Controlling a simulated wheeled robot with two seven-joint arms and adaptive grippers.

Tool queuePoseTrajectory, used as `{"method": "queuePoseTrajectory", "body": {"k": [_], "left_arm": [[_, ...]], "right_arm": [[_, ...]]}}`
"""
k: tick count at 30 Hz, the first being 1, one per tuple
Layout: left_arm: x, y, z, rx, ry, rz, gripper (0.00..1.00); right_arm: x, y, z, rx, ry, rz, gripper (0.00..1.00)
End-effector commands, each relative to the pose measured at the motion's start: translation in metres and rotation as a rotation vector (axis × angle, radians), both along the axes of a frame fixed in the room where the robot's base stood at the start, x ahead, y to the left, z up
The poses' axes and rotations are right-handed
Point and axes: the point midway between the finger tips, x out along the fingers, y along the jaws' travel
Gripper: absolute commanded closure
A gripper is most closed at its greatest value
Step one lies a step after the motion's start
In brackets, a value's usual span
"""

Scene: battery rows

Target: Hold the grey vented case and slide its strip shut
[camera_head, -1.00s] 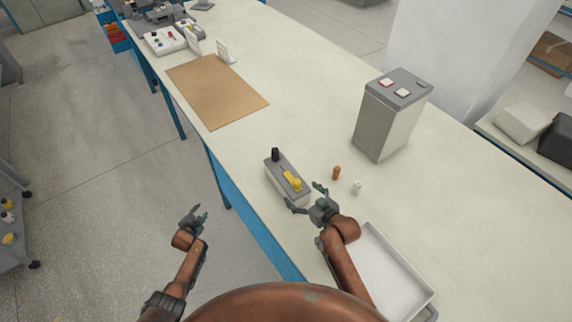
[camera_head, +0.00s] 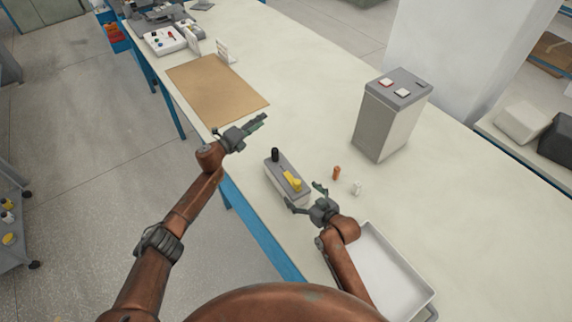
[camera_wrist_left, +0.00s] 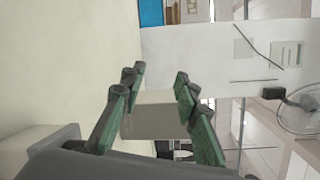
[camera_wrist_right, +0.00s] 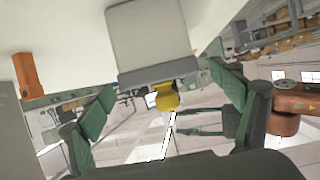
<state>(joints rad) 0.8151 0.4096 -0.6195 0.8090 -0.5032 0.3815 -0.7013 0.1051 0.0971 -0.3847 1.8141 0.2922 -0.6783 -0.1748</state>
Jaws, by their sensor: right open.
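The grey vented case (camera_head: 272,181) stands on the near edge of the bench, with a black knob (camera_head: 275,154) at its far end and a yellow tab (camera_head: 292,181) at its near end. A dark slot shows in its top. The strip itself is too small to tell apart from the tab. My right gripper (camera_head: 304,197) is open at the case's near end; its fingers spread toward the yellow tab (camera_wrist_right: 167,97) in the right wrist view, with no clear contact. My left gripper (camera_head: 261,121) is open and empty, above the bench edge beyond the case.
An orange-brown cylinder (camera_head: 336,173) and a small white piece (camera_head: 356,188) stand right of the case. A white tray (camera_head: 431,291) lies at the near right. A tall grey box (camera_head: 380,128) stands behind. A brown mat (camera_head: 215,90) lies at far left.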

Motion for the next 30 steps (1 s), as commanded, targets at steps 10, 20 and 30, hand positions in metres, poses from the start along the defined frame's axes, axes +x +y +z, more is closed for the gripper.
{"method": "queuePoseTrajectory", "body": {"k": [10, 20, 30], "left_arm": [[-0.089, -0.161, 0.064, 0.511, -0.371, -0.591, 0.71], [-0.195, -0.156, 0.007, 1.233, -0.593, -1.300, 0.71], [-0.208, -0.106, -0.010, 1.467, -0.571, -1.513, 0.71]], "right_arm": [[0.000, 0.000, 0.000, 0.000, 0.000, 0.000, 0.15], [0.000, 0.000, 0.000, 0.000, 0.000, 0.000, 0.15], [0.006, 0.004, -0.003, 0.000, 0.001, 0.000, 0.15]]}}
